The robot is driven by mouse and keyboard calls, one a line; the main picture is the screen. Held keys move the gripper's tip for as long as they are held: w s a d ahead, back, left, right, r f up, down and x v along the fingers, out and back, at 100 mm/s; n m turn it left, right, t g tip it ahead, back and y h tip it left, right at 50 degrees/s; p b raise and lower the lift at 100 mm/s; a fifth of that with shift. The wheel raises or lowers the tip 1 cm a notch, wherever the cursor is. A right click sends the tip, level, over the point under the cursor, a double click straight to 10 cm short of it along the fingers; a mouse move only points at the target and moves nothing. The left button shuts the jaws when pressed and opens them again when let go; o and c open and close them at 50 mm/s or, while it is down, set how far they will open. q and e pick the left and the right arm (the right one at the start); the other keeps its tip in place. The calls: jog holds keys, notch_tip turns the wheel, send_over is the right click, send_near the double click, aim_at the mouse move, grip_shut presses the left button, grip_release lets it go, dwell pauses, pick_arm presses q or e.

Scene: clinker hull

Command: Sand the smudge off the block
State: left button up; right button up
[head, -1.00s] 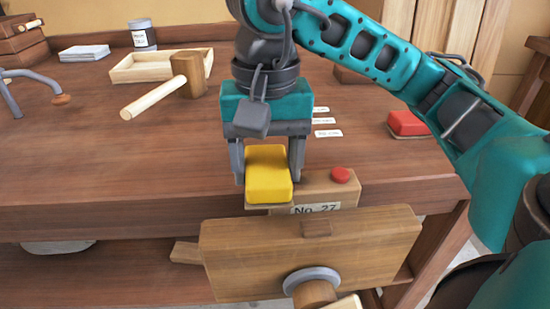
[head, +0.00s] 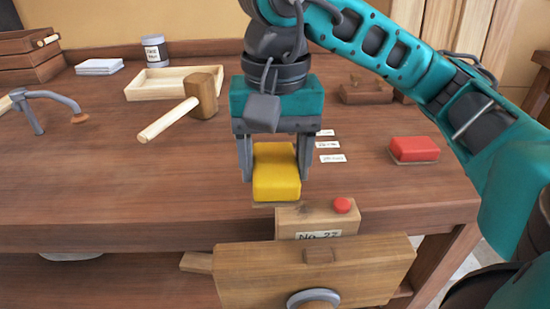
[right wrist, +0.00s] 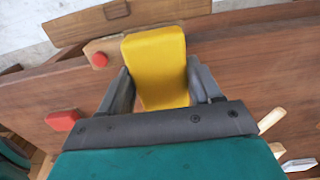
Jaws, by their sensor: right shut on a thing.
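My right gripper (head: 275,175) is shut on a yellow sanding block (head: 276,173), which has a thin pale underside. The right wrist view also shows the yellow block (right wrist: 157,66) between the fingers. A round red piece (head: 342,205) sits on the wooden block's right end. I cannot make out a separate smudge. My left gripper is not in view.
The wooden vise jaw (head: 375,268) projects in front of the bench. A red sanding block (head: 413,149) lies to the right, near several white labels (head: 332,158). A mallet (head: 202,95), an open tray (head: 150,90) and a jar (head: 155,50) stand at the back left.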

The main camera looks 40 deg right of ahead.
notch_tip(320, 180, up, 3)
jog(key=p, duration=0.2)
jog(key=shift+p, duration=0.35)
jog(key=shift+f, duration=0.1)
dwell(0.3)
